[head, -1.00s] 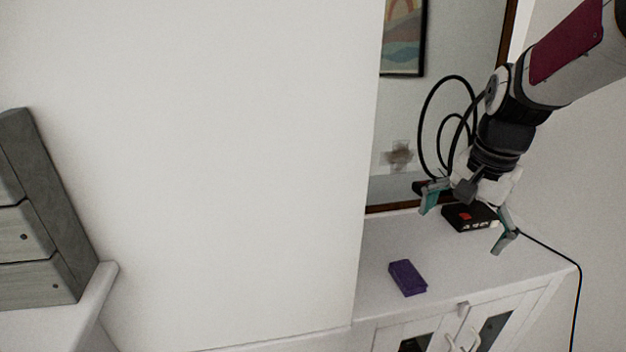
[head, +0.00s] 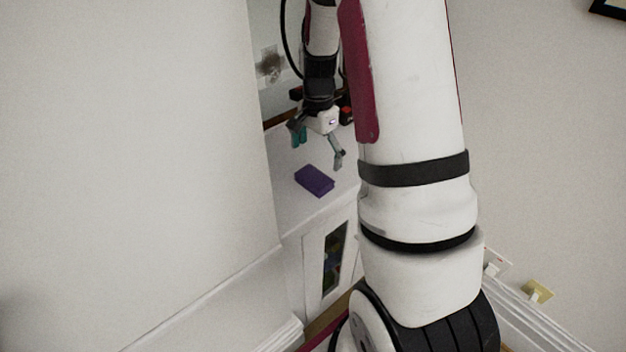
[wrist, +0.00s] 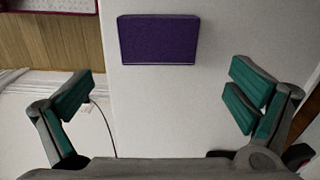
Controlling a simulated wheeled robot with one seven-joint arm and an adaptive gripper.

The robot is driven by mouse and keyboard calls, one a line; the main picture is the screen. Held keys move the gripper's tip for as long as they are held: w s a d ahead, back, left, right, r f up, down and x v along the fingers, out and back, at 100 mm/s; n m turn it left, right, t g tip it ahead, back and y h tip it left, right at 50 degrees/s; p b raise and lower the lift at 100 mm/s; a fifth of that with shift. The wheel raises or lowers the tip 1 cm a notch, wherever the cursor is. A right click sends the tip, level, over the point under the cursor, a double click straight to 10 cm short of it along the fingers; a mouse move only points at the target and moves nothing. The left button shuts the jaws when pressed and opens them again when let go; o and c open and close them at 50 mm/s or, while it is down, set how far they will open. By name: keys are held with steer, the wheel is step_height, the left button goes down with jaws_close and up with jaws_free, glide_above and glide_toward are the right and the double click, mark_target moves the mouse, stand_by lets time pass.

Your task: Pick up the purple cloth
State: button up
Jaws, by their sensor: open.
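The purple cloth (head: 314,180) is a small, flat, block-like folded piece. It lies on the white cabinet top (head: 284,204), near the front edge in the head view. In the wrist view the cloth (wrist: 158,39) is at the top centre, beyond the fingertips and between their lines. My gripper (head: 318,146) is above the cabinet top, a little behind the cloth in the head view. Its teal-padded fingers are spread wide and empty in the wrist view (wrist: 166,95). The gripper does not touch the cloth.
A black box with red (head: 346,110) stands on the cabinet behind my gripper, partly hidden by my arm. A white wall (head: 130,130) stands close on the left. The cabinet has a glass-paned door (head: 334,258). The cabinet top around the cloth is clear.

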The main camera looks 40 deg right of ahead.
mark_target(317, 175)
steer(key=shift+s+a+f, duration=0.1)
steer(key=shift+f, duration=1.5)
steer(key=shift+a+f, duration=0.1)
steer(key=shift+f, duration=1.45)
steer(key=c, duration=1.2)
